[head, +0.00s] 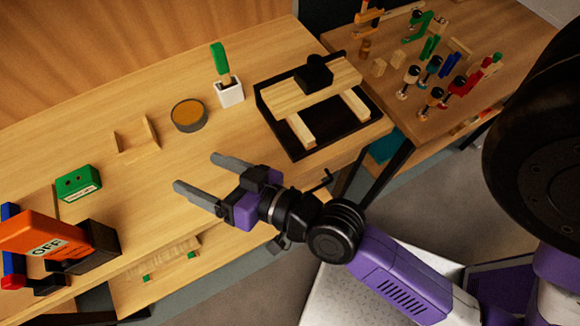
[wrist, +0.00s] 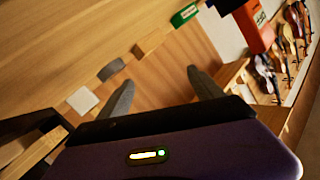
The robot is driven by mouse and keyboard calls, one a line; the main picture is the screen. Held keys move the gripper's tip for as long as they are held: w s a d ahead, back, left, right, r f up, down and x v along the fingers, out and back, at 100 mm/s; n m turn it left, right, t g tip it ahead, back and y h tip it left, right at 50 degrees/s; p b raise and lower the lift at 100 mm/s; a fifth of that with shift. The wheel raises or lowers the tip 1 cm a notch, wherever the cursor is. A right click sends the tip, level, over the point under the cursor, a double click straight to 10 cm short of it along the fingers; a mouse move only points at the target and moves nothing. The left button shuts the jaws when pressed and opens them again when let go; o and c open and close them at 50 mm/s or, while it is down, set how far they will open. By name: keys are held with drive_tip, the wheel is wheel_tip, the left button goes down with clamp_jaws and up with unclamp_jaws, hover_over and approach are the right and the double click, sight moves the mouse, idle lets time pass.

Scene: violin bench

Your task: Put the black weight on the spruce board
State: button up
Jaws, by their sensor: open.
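The black weight (head: 314,73), a dark block, sits on top of the pale spruce board (head: 284,103) in the head view. The board lies across two pale wooden strips (head: 355,104) over a black tray (head: 285,137) at the bench's right end. My gripper (head: 198,172) is open and empty above the bench, left of and nearer than the tray. In the wrist view its two fingers (wrist: 163,88) are spread with nothing between them. The weight cannot be made out in the wrist view.
A white holder (head: 230,94) with a green-handled tool, a round tin (head: 188,115), a small wooden tray (head: 136,140) and a green box (head: 77,182) stand along the bench. An orange OFF-marked item (head: 42,237) is at left. Clamps crowd the side table (head: 415,118).

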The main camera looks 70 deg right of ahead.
drive_tip(key=s+d+f+n+g, duration=0.1)
drive_tip(key=s+n, duration=0.4)
drive_tip(key=s, duration=1.4)
drive_tip(key=shift+s+d+f+n+y, duration=0.3)
drive_tip(key=shift+d, duration=0.4)
